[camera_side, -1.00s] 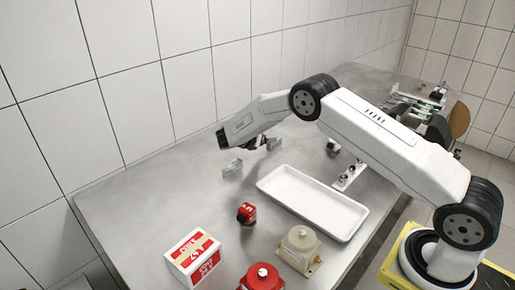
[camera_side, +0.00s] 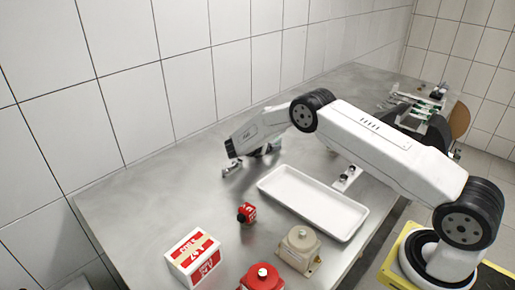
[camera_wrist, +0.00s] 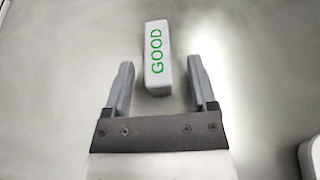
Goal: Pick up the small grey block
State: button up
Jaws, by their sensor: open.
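The small grey block (camera_wrist: 157,58) has the green word GOOD on its top. In the wrist view it stands upright in the picture, its near half between the two fingers with a gap on both sides. My gripper (camera_wrist: 160,64) is open and empty. In the side view my gripper (camera_side: 240,166) is low over the table at the block's spot, and the block is hard to tell apart from the fingers there. Whether the fingers are down at the block's height I cannot tell.
A white tray (camera_side: 278,206) lies right of my gripper. A small red part (camera_side: 246,213), a red-and-white box (camera_side: 193,257), a beige pump part (camera_side: 299,250) and a red one (camera_side: 262,279) stand nearer. The metal table (camera_side: 150,205) is clear at left.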

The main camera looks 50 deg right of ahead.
grip_shut()
dwell(0.3)
jog(key=shift+r, duration=0.2)
jog(key=shift+r, duration=1.4)
jog(key=s+a+r, duration=0.4)
jog(key=s+r, duration=0.5)
jog(key=s, duration=0.4)
jog(key=shift+s+r, duration=0.2)
jog(key=shift+r, duration=0.2)
